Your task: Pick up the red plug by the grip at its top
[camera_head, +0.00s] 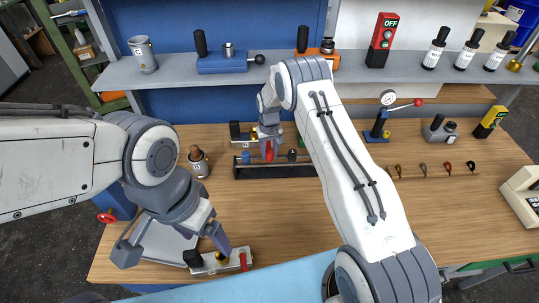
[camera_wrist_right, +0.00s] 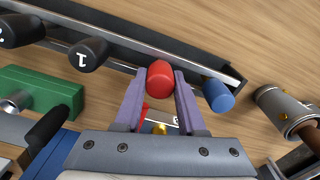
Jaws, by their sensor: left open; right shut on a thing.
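The red plug (camera_wrist_right: 160,82) sits between the fingertips of my right gripper (camera_wrist_right: 160,88) in the right wrist view, with a finger on either side. In the head view the red plug (camera_head: 268,152) shows below my right gripper (camera_head: 268,138), in line with the dark rack (camera_head: 275,172). I cannot tell whether its lower end is clear of the rack. My right gripper is shut on it. My left gripper (camera_head: 217,240) is open and empty, low over the front left of the table beside a fixture (camera_head: 235,262) with a black knob and a red lever.
A blue plug (camera_wrist_right: 218,95) and black plugs (camera_wrist_right: 88,55) stand along the rack beside the red one. A green block (camera_wrist_right: 42,92) and a grey canister (camera_wrist_right: 282,108) are close by. A gauge press (camera_head: 378,128) stands further right.

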